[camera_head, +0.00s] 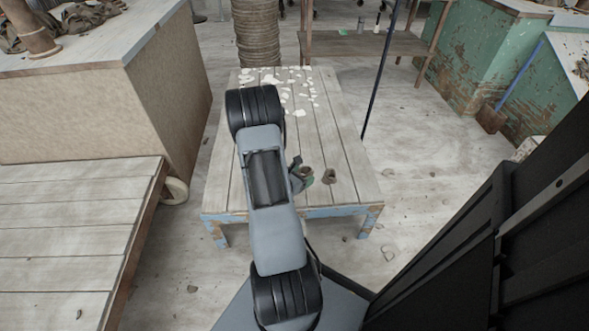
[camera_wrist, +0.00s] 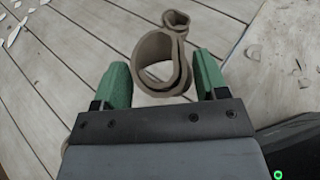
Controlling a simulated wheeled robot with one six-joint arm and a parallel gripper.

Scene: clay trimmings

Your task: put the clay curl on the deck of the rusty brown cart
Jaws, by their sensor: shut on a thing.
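The brown clay curl, a large loop with a smaller loop joined to it, is between the green fingers of my gripper (camera_wrist: 163,78) in the wrist view (camera_wrist: 153,55). My gripper is shut on it. In the head view my gripper (camera_head: 301,178) is over the front right of a plank table, partly hidden by my arm. Brown clay shows there beside the fingers; I cannot tell its exact outline. The rusty brown cart (camera_head: 140,240) stands at the lower left, with a pale plank deck, a brown edge and a wheel. The visible deck is bare.
The plank table (camera_head: 350,160) has blue-painted edges and white flakes (camera_head: 275,78) at its far end. A small brown piece (camera_head: 329,177) shows right of my gripper. A tall beige block (camera_head: 70,110) stands behind the cart. A dark pole (camera_head: 380,75) rises behind the table's right side.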

